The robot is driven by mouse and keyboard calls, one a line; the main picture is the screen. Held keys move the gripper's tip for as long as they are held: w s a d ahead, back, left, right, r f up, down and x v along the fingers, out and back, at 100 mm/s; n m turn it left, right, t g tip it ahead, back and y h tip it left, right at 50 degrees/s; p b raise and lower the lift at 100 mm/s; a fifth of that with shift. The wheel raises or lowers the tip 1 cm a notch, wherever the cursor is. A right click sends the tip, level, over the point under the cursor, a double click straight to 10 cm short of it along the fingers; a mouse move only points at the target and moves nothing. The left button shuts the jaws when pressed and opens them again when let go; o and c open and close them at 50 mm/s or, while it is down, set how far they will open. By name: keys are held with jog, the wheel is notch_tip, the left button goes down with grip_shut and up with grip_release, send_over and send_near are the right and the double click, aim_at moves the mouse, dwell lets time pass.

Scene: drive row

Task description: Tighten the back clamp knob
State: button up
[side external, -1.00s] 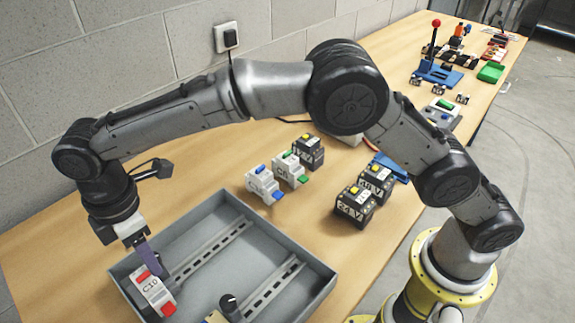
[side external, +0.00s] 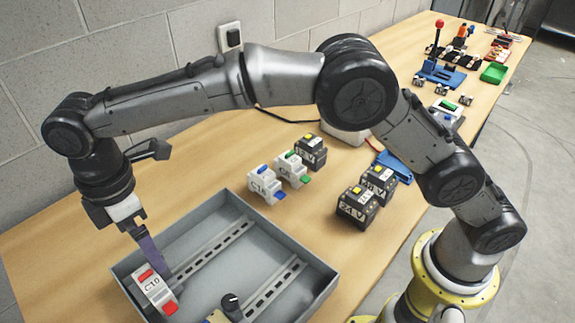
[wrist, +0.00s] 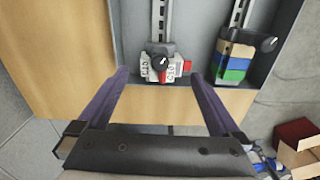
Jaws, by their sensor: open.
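The back rail (wrist: 158,20) runs in the grey tray, with a white and red module (side external: 154,291) marked C10 at its near end in the side view. In the wrist view a black knob (wrist: 160,62) stands at this module (wrist: 143,68) on the back rail; I cannot make it out in the side view. My gripper (wrist: 160,75) is open, with one purple finger left and one right of the module and knob, apart from both. In the side view my gripper (side external: 151,255) is tilted just above the module and partly covers the rail end.
The front rail (side external: 275,289) has another black knob (side external: 230,302) and coloured blocks (wrist: 233,60). The tray wall (side external: 290,236) surrounds both rails. White breakers (side external: 264,184) and black modules (side external: 357,206) stand on the table behind the tray. A red box (wrist: 297,142) lies low right.

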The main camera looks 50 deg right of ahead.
jog(key=shift+r, duration=1.9)
jog(key=shift+w+d, duration=0.15)
jog(key=shift+w, duration=0.05)
jog(key=d+r+m+t+y, duration=0.15)
jog(key=d+r+m, duration=0.25)
jog(key=d+r, duration=1.35)
jog(key=s+d+r+m+t, duration=0.1)
jog(key=s+d+m, duration=0.1)
jog(key=s+d, duration=0.35)
jog(key=s+d+m+t, duration=0.2)
jog(key=d, duration=0.6)
jog(key=s+d+f+m, duration=0.3)
jog(key=s+d, duration=0.3)
jog(key=s, duration=0.2)
jog(key=s+d+f+m+t+h, duration=0.1)
jog(key=s+d+f+m, duration=0.1)
jog(key=s+f+m, duration=0.4)
notch_tip(320, 180, down, 6)
jog(key=shift+s+d+r, duration=0.2)
jog(key=shift+s+d, duration=0.2)
jog(key=shift+s, duration=0.6)
